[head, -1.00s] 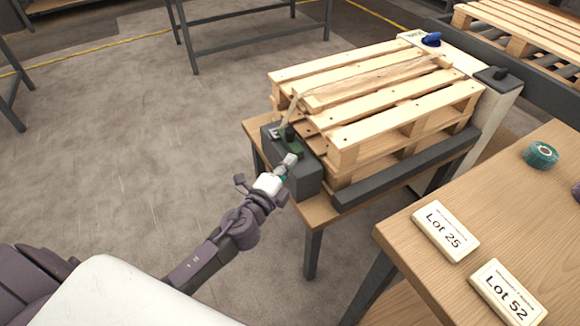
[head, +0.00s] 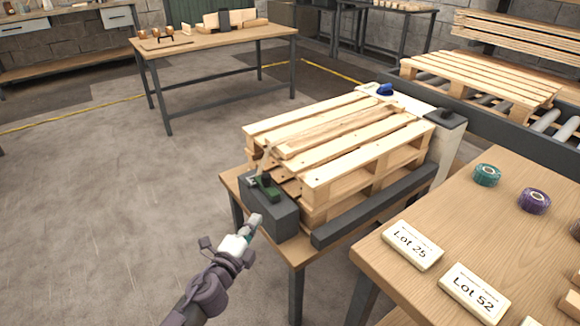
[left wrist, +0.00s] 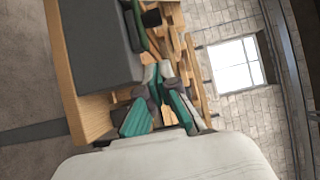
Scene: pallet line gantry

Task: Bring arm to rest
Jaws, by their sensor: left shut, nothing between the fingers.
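My left gripper (head: 254,224) is in the lower middle of the head view, just in front of the dark grey block at the near left corner of the pallet table. It is shut and empty. In the left wrist view its fingers (left wrist: 157,72) with green pads come together, with the dark grey block (left wrist: 98,42) beside them. My left arm (head: 207,290) comes up from the bottom edge of the head view. My right gripper is not in view.
Stacked wooden pallets (head: 340,140) sit on a table (head: 228,176) with dark rails. A green-handled tool (head: 266,186) rests on the block (head: 268,212). The right table (head: 440,195) holds lot plates (head: 412,245) and tape rolls (head: 487,175). Floor at left is clear.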

